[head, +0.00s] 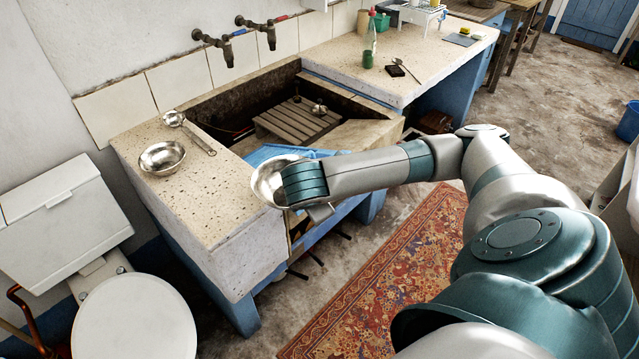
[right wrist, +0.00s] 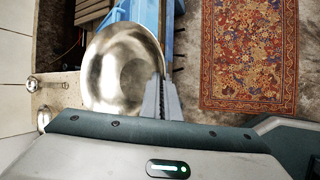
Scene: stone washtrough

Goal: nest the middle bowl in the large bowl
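A shiny metal bowl (head: 265,182), apparently the middle bowl, is held in the air just beyond the front edge of the stone counter. It fills much of the right wrist view (right wrist: 118,68). My right gripper (right wrist: 160,92) is shut on its rim; in the head view my wrist hides the bowl's right part and the fingers. Another metal bowl (head: 161,158), apparently the large bowl, stands upright and empty on the counter's left part, left of the held bowl and apart from it. My left gripper is not in view.
A metal ladle-like utensil (head: 190,130) lies behind the standing bowl. The sunken trough (head: 235,110) holds a slatted wooden rack (head: 290,122) with a small metal item (head: 319,109). Two wall taps (head: 228,48) hang above. The counter in front of the standing bowl is clear.

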